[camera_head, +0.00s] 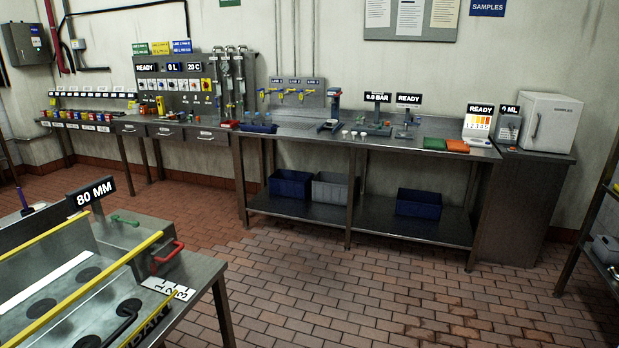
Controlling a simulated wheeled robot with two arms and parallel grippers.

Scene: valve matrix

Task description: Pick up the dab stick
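I cannot pick out a dab stick with certainty; the small items on the benches are too small to tell apart. Several small items, including small white-topped pots (354,134), stand on the long steel bench (300,130) along the back wall. Neither of my grippers shows in the head view.
A steel table (205,272) with yellow bars, a red handle (167,257) and an "80 MM" sign (91,192) stands at the near left. Blue bins (418,203) sit on the bench's lower shelf. A white cabinet (548,122) stands far right. The tiled floor (370,290) between is clear.

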